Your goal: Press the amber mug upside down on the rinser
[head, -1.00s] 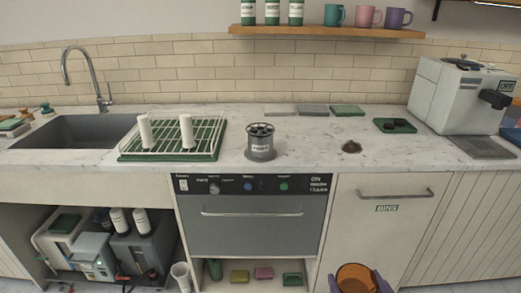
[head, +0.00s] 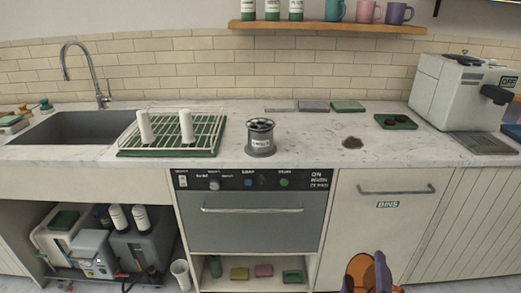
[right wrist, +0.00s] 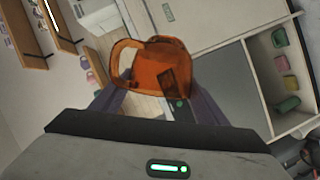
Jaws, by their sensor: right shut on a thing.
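The amber mug (head: 359,273) is at the bottom of the head view, in front of the bins door and below counter height. My right gripper (head: 372,272) is shut on it; one purple finger covers part of its right side. In the right wrist view the translucent orange mug (right wrist: 160,66) sits between the fingers, its handle to the left. The mug looks tilted; I cannot tell exactly which way its mouth points. The rinser (head: 260,138), a grey cylinder with dark spokes on top and a white label, stands on the counter, well apart from the mug. My left gripper is not in view.
A green drying rack (head: 172,134) with two white cylinders stands left of the rinser. A brown spill (head: 353,142) and a green tray (head: 396,122) are to its right. A coffee machine (head: 462,92) fills the right end. The counter's front edge lies between mug and rinser.

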